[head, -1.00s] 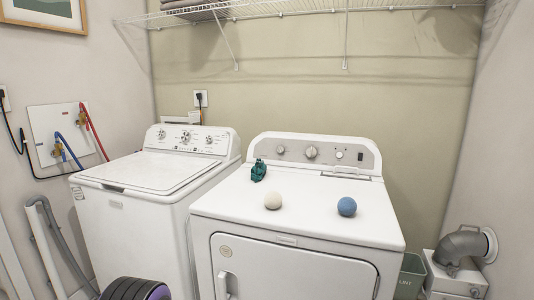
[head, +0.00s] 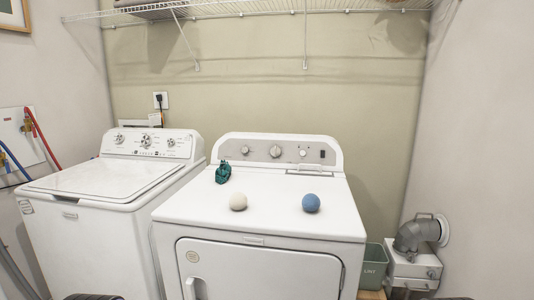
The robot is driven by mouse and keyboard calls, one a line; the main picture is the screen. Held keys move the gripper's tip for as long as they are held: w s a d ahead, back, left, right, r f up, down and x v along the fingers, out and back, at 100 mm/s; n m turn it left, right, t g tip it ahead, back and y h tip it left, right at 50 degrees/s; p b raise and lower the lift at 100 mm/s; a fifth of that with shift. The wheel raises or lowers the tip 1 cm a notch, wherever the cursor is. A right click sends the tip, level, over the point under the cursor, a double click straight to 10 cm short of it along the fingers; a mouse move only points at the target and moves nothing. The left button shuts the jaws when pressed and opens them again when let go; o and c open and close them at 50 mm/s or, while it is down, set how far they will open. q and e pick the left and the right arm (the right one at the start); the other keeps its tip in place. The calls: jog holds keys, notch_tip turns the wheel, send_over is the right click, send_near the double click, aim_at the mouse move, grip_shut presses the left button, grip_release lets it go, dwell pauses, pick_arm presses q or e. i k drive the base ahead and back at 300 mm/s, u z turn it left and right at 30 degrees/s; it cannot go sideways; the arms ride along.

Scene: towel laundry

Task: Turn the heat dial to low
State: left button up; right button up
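The white dryer (head: 340,205) stands in the middle of the head view. Its rear control panel (head: 290,145) carries a small dial at left (head: 245,150), a larger dial in the middle (head: 275,152) and a small knob at right (head: 302,152). The labels are too small to read, so I cannot tell which is the heat dial or where any dial points.
A cream ball (head: 238,202), a blue ball (head: 311,203) and a crumpled teal cloth (head: 223,173) lie on the dryer top. A white washer (head: 100,182) stands left. A green bin (head: 374,268) and grey duct (head: 415,233) are right. A wire shelf (head: 250,13) hangs above.

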aim_at(245, 150)
jog(key=u, duration=1.85)
jog(key=i, duration=1.6)
jog(key=z, duration=2.95)
